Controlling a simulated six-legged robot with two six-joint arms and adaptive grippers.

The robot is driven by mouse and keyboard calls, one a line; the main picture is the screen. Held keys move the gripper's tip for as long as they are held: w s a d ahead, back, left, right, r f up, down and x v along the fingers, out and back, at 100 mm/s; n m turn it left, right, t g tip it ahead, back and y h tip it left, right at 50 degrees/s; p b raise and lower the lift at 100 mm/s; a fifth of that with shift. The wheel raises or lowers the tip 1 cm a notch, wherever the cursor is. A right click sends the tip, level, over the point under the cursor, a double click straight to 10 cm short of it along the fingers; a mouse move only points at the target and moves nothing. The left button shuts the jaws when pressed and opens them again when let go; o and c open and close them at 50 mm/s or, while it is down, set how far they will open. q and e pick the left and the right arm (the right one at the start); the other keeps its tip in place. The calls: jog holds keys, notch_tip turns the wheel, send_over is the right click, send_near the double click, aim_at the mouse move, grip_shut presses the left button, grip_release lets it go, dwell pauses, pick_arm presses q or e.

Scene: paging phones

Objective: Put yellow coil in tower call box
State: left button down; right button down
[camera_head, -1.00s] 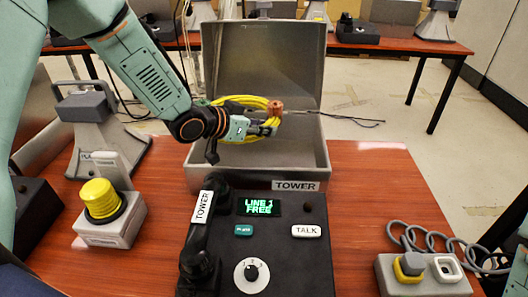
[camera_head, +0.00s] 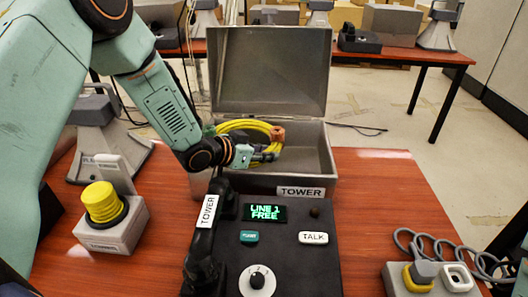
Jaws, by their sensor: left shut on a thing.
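The yellow coil (camera_head: 240,125), a looped cable with an orange-brown band, is at the opening of the grey metal tower call box (camera_head: 238,181), towards its left side. The box's lid stands open at the back, and a TOWER label is on its front. My left gripper (camera_head: 268,156) reaches in from the left over the box and is shut on the coil. The coil's lower part is partly hidden by the gripper, and I cannot tell whether it touches the box floor. My right gripper is not in view.
A black TOWER phone (camera_head: 285,262) with a handset stands in front of the box. A grey base with a yellow button (camera_head: 104,203) is at left, a grey horn behind it. A grey switch box (camera_head: 398,283) with a curled cord is at right. Bare table lies right of the box.

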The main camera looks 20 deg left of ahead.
pick_arm(q)
jog(key=shift+w+d+f, duration=0.1)
jog(key=shift+f, duration=0.1)
jog(key=shift+w+f, duration=0.1)
jog(key=shift+f, duration=0.1)
jog(key=c, duration=1.5)
grip_release()
jog(key=shift+a, duration=0.2)
jog(key=o, duration=0.4)
jog(key=shift+s+d+r, duration=0.1)
jog(key=shift+s+d, duration=0.1)
jog(key=shift+w+a, duration=0.1)
